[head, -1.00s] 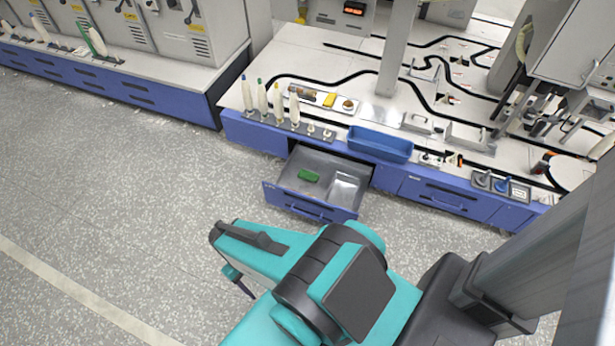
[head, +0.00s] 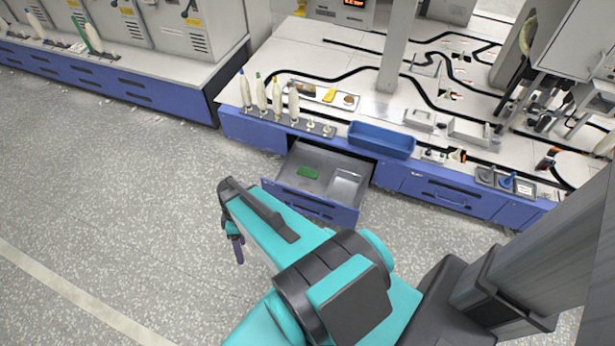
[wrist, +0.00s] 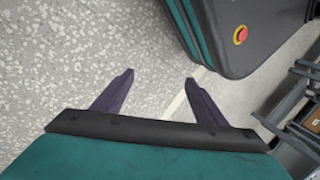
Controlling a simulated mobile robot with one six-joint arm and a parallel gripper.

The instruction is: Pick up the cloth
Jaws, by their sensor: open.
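A small flat green piece (head: 308,172) lies inside the open drawer (head: 318,208), on the drawer floor to the left of a shallow metallic tray (head: 346,184). It may be the cloth; at this size I cannot tell its material. My gripper (head: 238,252) hangs in front of the drawer, to its lower left in the head view, apart from it and over the floor. In the wrist view my gripper (wrist: 159,76) has its two dark fingers spread with nothing between them. The wrist view shows floor and my own base, and neither drawer nor green piece.
The bench above the drawer holds a row of bobbins (head: 277,100), a small tray with a yellow item (head: 329,95), and a blue bin (head: 381,139). Blue cabinets (head: 110,73) stand at the back left. The speckled floor (head: 100,200) at left is clear.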

